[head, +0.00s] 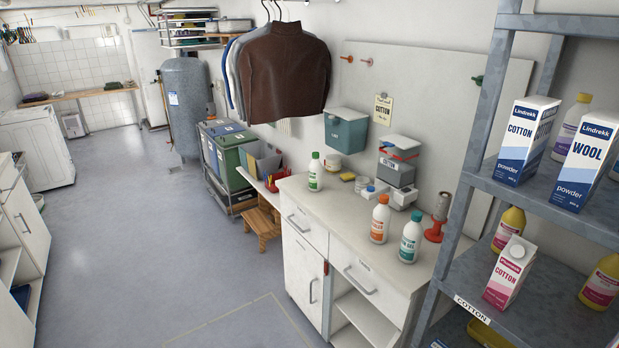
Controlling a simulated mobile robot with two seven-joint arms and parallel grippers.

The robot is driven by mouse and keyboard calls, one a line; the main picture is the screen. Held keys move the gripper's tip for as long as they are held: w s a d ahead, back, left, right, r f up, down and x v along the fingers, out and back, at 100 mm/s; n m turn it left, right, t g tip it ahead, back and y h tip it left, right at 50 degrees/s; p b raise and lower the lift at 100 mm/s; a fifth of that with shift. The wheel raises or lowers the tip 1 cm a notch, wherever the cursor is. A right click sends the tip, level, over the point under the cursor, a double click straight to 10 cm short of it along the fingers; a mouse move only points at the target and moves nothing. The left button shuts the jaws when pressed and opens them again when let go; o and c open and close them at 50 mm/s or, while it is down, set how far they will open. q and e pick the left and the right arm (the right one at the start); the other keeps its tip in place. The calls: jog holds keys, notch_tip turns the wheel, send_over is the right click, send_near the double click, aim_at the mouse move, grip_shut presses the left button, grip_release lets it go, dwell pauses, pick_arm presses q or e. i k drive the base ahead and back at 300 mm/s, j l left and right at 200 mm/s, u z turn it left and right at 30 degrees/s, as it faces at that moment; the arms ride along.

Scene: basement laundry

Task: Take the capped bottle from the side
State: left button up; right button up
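Three upright white bottles stand on the counter at the middle right in the head view. One has a green label (315,177), one an orange label (379,224) and one a teal label (409,243); each appears capped. The green-labelled bottle stands farther back, apart from the other two, which are near each other. More bottles stand on the grey shelf, including a yellow one with a pink label (601,285) and a yellow one behind a carton (509,229). I cannot tell which bottle the task means. Neither of my grippers is in view.
The counter (345,215) has free room between its bottles. A red-based roll holder (436,232) stands behind the teal-labelled bottle. The grey shelf's post (480,130) rises at the counter's right. A wooden stool (262,222) stands left of the counter; the floor (140,250) is open.

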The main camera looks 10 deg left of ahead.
aim_at(315, 166)
jog(key=j+z, duration=0.15)
jog(key=j, duration=0.4)
jog(key=k+j+z, duration=0.15)
jog(key=j, duration=0.35)
jog(key=i+j+z, duration=0.15)
jog(key=j, duration=0.35)
jog(key=j+z, duration=0.2)
jog(key=j, duration=0.35)
jog(key=i+j+z, duration=0.25)
jog(key=i+j, duration=0.15)
jog(key=i+j+z, duration=0.2)
jog(key=j, duration=0.3)
jog(key=i, duration=0.1)
